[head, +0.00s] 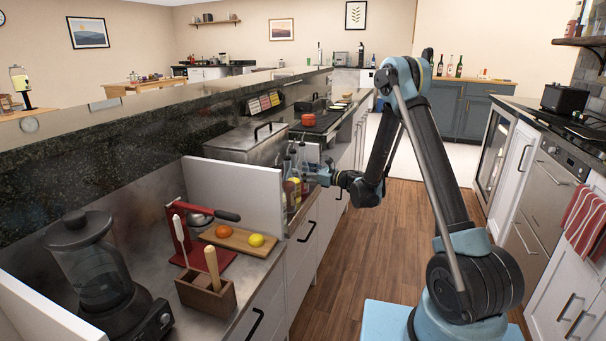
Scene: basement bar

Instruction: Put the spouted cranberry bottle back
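Several spouted bottles stand close together on the metal counter, just beyond the white divider. The front one (292,188) has a yellow and red label or content and may be the cranberry bottle, but it is too small to tell. My gripper (311,175) reaches in from the right at the height of the bottles, at their right side. Its fingers overlap the bottles in the picture, and I cannot tell whether they touch or hold one.
The white divider (235,190) stands left of the bottles, with a metal bin (245,143) behind. A red citrus press (185,232), a cutting board (238,240) with fruit, a wooden caddy (207,296) and a blender (95,270) stand nearer. The floor on the right is clear.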

